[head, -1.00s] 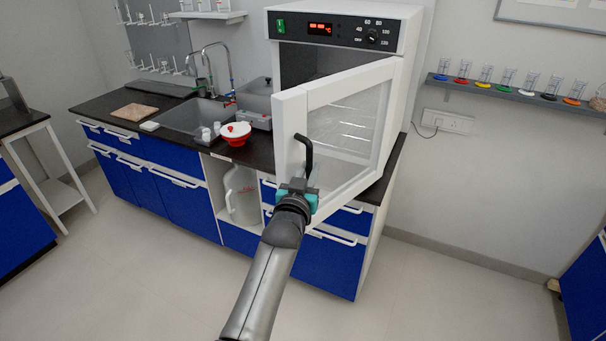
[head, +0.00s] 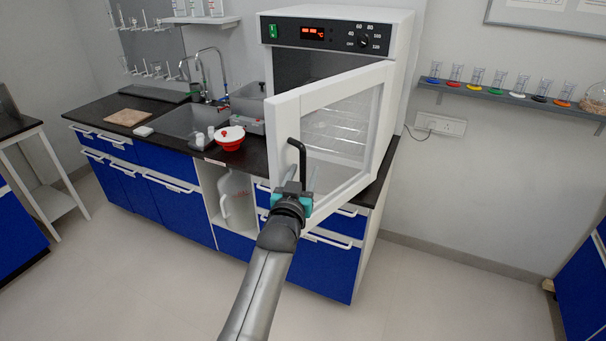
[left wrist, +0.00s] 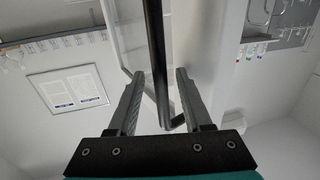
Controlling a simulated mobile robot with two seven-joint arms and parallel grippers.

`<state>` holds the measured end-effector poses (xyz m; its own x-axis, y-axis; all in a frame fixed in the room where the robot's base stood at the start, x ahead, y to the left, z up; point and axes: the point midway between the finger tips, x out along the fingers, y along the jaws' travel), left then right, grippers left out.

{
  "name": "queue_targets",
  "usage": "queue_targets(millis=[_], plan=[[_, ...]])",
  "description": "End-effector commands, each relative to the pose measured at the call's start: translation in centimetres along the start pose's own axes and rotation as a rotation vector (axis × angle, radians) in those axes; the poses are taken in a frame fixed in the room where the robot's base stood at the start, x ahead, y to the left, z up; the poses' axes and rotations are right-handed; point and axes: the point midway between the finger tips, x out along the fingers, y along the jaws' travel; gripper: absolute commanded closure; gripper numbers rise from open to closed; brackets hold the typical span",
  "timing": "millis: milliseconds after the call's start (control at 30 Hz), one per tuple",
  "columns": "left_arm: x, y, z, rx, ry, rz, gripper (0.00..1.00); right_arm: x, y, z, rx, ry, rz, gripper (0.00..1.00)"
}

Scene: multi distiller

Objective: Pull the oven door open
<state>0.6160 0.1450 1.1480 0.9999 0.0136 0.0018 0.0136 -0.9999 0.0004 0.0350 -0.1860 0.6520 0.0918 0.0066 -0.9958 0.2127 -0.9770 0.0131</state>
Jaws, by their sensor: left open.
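The white oven (head: 408,50) stands on the dark counter with its red display lit. Its glass-paned door (head: 284,115) is swung partway open, hinged on the right, and wire racks show through the glass. The black door handle (head: 301,158) is on the free left side of the door. My left gripper (head: 303,180) is at the lower end of the handle. In the left wrist view the handle (left wrist: 155,55) runs between the two fingers (left wrist: 156,95), which are open with gaps on both sides. My right gripper is not in view.
A sink (head: 190,121) and a red-and-white bowl (head: 230,138) are on the counter left of the door. Blue drawers (head: 325,268) are below the oven. A wall shelf (head: 500,93) with glassware is at right. The floor in front is clear.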

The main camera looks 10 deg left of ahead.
Motion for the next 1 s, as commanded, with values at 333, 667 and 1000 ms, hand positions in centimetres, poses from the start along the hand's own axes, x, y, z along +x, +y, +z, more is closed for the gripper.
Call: queue_targets(millis=[333,667,1000], plan=[[-2.3,-0.1,0.2,0.001,-0.004,-0.001,0.50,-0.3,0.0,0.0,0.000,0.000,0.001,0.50],[-7.6,0.0,0.1,0.000,-0.003,0.000,0.50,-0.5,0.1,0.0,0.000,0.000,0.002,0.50],[-12.9,0.0,0.1,-0.001,-0.002,0.000,0.50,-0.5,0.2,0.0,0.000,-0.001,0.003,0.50]])
